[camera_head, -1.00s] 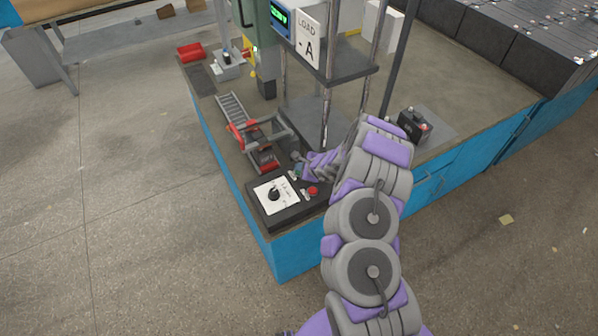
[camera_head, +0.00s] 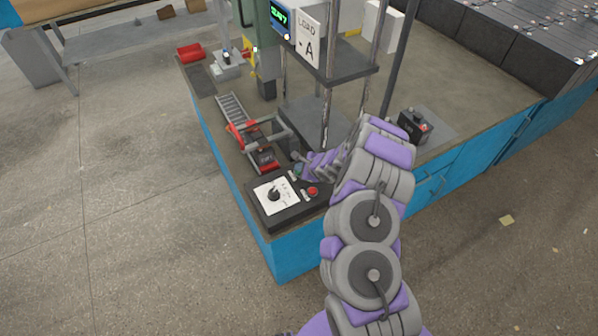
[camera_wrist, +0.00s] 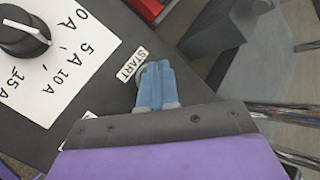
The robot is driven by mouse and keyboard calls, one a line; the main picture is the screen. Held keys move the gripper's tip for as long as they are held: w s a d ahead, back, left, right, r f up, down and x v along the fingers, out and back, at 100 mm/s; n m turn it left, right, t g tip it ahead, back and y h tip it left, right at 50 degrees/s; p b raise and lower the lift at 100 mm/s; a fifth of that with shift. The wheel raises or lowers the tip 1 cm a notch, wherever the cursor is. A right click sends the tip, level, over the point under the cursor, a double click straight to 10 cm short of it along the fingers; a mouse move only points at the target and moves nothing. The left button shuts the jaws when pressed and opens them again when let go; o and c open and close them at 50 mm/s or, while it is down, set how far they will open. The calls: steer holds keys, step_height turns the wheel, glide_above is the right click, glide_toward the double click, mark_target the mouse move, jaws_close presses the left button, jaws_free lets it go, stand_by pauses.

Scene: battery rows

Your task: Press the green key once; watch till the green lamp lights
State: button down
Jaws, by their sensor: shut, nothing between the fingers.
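The control box (camera_head: 290,213) sits at the near corner of the blue bench, with a dial (camera_head: 274,194) and a red button (camera_head: 313,191). In the wrist view, my gripper (camera_wrist: 154,70) is shut and empty, its blue fingertips just beside the START label (camera_wrist: 131,64). A sliver of the green key (camera_wrist: 143,70) shows at the fingertips; the rest is hidden under them. I cannot tell whether they touch or press it. In the head view, my gripper (camera_head: 299,170) is over the box's far edge. I cannot make out a lit green lamp.
A green-digit display (camera_head: 281,17) and a LOAD A sign (camera_head: 309,39) stand above the bench. A red-and-grey clamp fixture (camera_head: 264,158) is just behind the box. A black box (camera_head: 413,125) stands to the right. The dial also shows in the wrist view (camera_wrist: 22,35).

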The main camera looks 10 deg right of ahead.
steer(key=shift+r, duration=0.45)
steer(key=shift+r+p, duration=0.8)
steer(key=shift+r, duration=1.75)
